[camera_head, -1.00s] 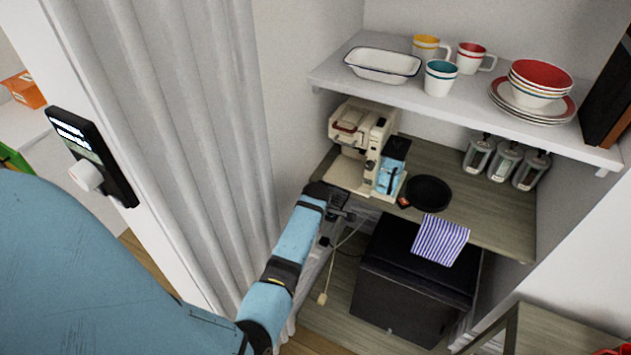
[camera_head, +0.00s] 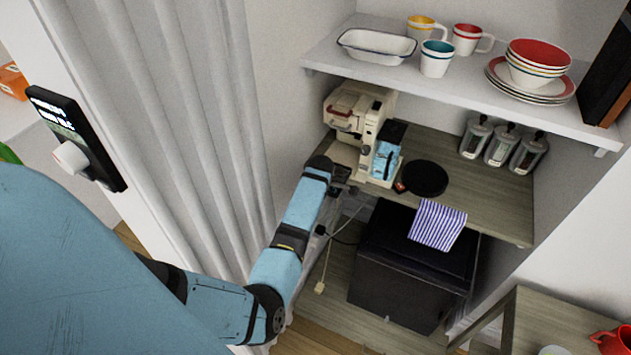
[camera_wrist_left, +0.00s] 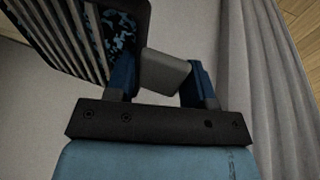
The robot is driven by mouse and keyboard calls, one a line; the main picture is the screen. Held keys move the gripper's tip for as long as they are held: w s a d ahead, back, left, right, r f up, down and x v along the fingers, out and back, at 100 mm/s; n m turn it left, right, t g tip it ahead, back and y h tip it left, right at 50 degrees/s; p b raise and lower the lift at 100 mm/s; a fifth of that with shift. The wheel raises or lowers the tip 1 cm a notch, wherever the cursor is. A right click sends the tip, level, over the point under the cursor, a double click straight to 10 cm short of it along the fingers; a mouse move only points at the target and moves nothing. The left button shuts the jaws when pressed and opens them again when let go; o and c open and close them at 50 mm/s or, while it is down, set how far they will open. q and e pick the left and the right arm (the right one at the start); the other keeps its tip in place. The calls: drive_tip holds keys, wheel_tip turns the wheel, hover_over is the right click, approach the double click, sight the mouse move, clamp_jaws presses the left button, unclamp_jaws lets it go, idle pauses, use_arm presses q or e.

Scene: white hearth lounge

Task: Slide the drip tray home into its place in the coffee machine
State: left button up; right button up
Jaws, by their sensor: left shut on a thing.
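The cream coffee machine (camera_head: 372,118) stands at the left end of the wooden counter. My left gripper (camera_head: 343,182) is at the counter's front edge, just below and in front of the machine's base. In the left wrist view, my left gripper (camera_wrist_left: 163,82) is shut on a grey block-like grip (camera_wrist_left: 166,70). A dark tray with pale slats (camera_wrist_left: 72,38), which looks like the drip tray, adjoins this grip at the upper left. In the head view the tray is mostly hidden by my wrist, and I cannot tell whether it touches the machine. My right gripper is out of view.
A blue packet (camera_head: 385,160) stands right beside the machine, and a black round pan (camera_head: 427,178) lies further right. The shelf (camera_head: 465,80) with dishes overhangs the counter. A curtain (camera_head: 165,120) is left.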

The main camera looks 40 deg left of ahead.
use_arm(q)
drive_tip(key=shift+w+a+f+b, duration=0.15)
drive_tip(key=shift+w+b, duration=0.35)
drive_tip(key=shift+w, duration=0.3)
drive_tip(key=shift+w+a+b, duration=0.2)
drive_tip(key=shift+w+b, duration=0.25)
drive_tip(key=shift+w, duration=0.3)
drive_tip(key=shift+w+a+f+b, duration=0.15)
drive_tip(key=shift+w+b, duration=0.35)
drive_tip(key=shift+w, duration=0.3)
drive_tip(key=shift+w+a+f+b, duration=0.1)
drive_tip(key=shift+w+a+b, duration=0.05)
drive_tip(key=shift+w+b, duration=0.5)
drive_tip(key=shift+w+a+b, duration=0.15)
drive_tip(key=shift+w+b, duration=0.3)
drive_tip(key=shift+w, duration=0.35)
drive_tip(key=shift+w+a+b, duration=0.15)
drive_tip(key=shift+w+b, duration=0.55)
drive_tip(key=shift+w, duration=0.1)
drive_tip(key=shift+w+a+b, duration=0.15)
drive_tip(key=shift+w+b, duration=0.5)
drive_tip(key=shift+w, duration=0.15)
drive_tip(key=shift+w+a+b, duration=0.1)
drive_tip(key=shift+w+b, duration=0.2)
drive_tip(key=shift+w, duration=0.15)
drive_tip(key=shift+w, duration=0.1)
drive_tip(key=shift+f, duration=0.15)
drive_tip(key=o, duration=1.2)
drive_tip(key=shift+c, duration=0.2)
